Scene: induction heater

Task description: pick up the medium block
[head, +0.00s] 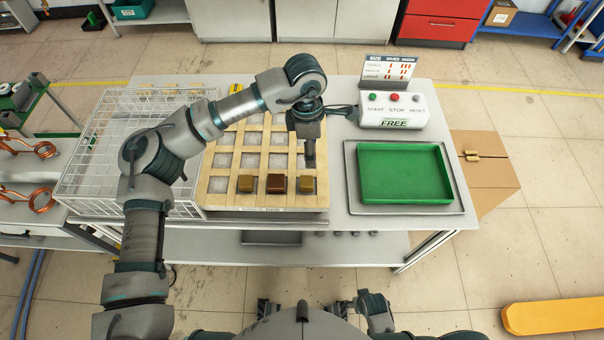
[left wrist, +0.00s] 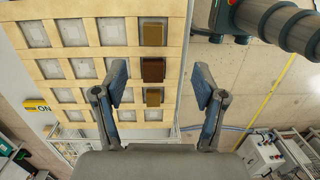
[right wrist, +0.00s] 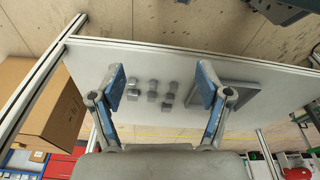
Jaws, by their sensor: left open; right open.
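Three blocks sit in a row in the front cells of a wooden grid (head: 222,200): a tan left block (head: 246,184), a brown middle block (head: 276,184) and a tan right block (head: 306,185). Their sizes look close in the head view, so I cannot tell for sure which is medium. In the left wrist view the brown block (left wrist: 153,70) lies between the two tan ones. My left gripper (head: 309,160) points down just behind the right block; its fingers (left wrist: 160,76) are apart and empty. My right gripper (right wrist: 162,78) is open and empty, facing the lower shelf.
A wire basket (head: 85,170) stands left of the grid. A green tray (head: 405,198) and a control box (head: 393,112) reading FREE are on the right. A size sign (head: 388,70) stands behind. Small grey pieces (right wrist: 152,97) lie on the lower shelf (right wrist: 140,60).

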